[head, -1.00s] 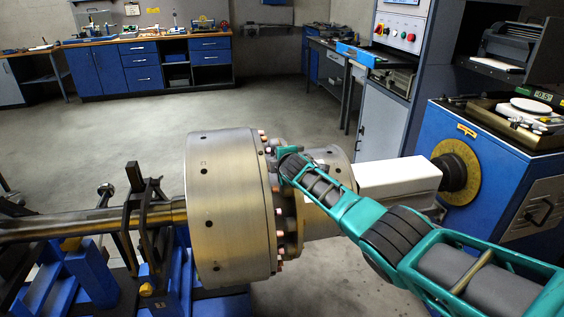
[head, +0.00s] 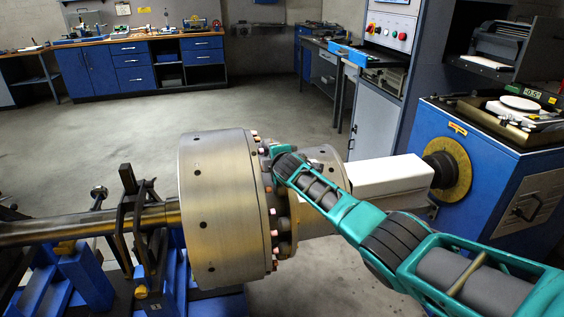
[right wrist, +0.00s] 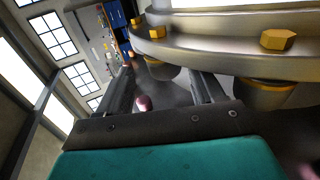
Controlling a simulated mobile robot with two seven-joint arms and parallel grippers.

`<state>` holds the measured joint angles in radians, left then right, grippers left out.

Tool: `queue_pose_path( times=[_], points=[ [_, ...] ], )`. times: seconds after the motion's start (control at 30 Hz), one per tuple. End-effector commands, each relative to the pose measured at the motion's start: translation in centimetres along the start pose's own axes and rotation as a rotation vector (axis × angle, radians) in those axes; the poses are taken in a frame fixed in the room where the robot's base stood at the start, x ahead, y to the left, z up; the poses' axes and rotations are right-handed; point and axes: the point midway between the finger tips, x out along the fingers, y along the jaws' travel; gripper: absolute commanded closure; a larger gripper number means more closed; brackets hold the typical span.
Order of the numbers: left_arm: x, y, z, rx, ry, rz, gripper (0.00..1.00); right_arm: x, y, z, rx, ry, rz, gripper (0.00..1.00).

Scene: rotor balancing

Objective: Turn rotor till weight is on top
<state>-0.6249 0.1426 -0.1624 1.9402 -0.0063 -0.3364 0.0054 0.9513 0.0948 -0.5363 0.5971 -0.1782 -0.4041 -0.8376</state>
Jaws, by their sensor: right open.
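The rotor (head: 215,205) is a large brushed-metal drum on a horizontal shaft (head: 90,222), with dark holes in its face and a ring of copper-tipped bolts along its flange. My right arm comes in from the right, and its end meets the flange's upper right side, where the fingers are hard to make out. In the right wrist view my right gripper (right wrist: 160,80) is open, its two dark fingers reaching beside the flange rim (right wrist: 220,55) with its brass hex bolts. A pinkish bolt tip shows between the fingers. I cannot pick out the weight. My left gripper is out of view.
A blue and black stand (head: 150,265) carries the shaft at left. A white block (head: 390,176) and a yellow disc (head: 447,168) sit right of the rotor, by a blue machine cabinet (head: 490,190). A control cabinet stands behind. Open floor lies beyond the rotor.

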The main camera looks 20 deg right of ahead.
Motion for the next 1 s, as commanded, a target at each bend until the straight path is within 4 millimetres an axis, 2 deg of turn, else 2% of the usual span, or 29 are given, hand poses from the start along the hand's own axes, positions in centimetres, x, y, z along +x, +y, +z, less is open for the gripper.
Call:
queue_pose_path(
  times=[0.2, 0.57, 1.0],
  points=[
    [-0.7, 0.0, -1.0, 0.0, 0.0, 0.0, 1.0, -1.9, 0.1, 0.0, -0.002, 0.001, -0.001, 0.33],
    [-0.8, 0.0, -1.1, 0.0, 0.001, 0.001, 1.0, -5.2, 0.0, 0.0, -0.002, 0.002, 0.002, 0.33],
    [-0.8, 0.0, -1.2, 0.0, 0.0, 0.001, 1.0, -10.3, 0.2, 0.0, -0.002, 0.002, 0.004, 0.33]
  ],
)
